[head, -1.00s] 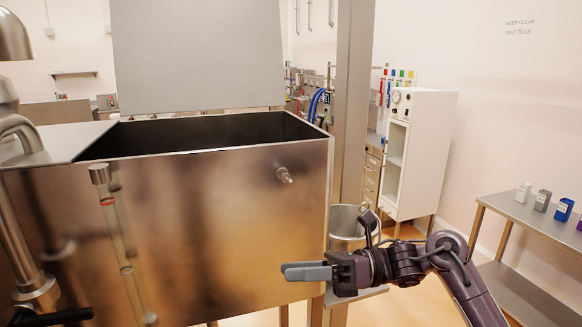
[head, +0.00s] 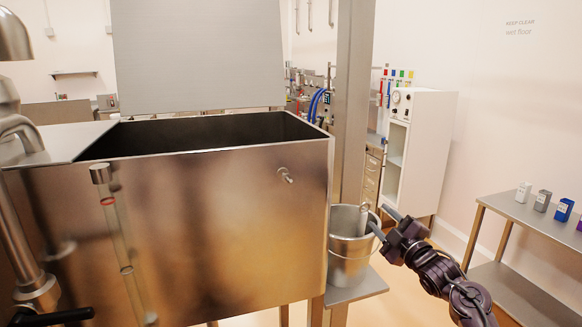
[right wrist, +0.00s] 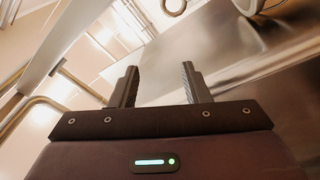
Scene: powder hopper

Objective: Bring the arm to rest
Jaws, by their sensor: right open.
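My right gripper (head: 384,221) is open, with its fingers beside the upper right of the metal bucket in the head view. Its two dark fingers also show apart in the right wrist view (right wrist: 159,88), with nothing between them. The right arm comes in from the lower right. The steel hopper (head: 230,225) fills the left and middle of the head view, with its lid (head: 198,55) raised. My left gripper is not in view.
The metal bucket (head: 348,265) stands on a small shelf (head: 358,292) beside the hopper. A steel post (head: 352,110) rises behind it. A white cabinet (head: 428,150) stands further back. A steel table (head: 530,218) with several small boxes is at the right. Open floor lies between.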

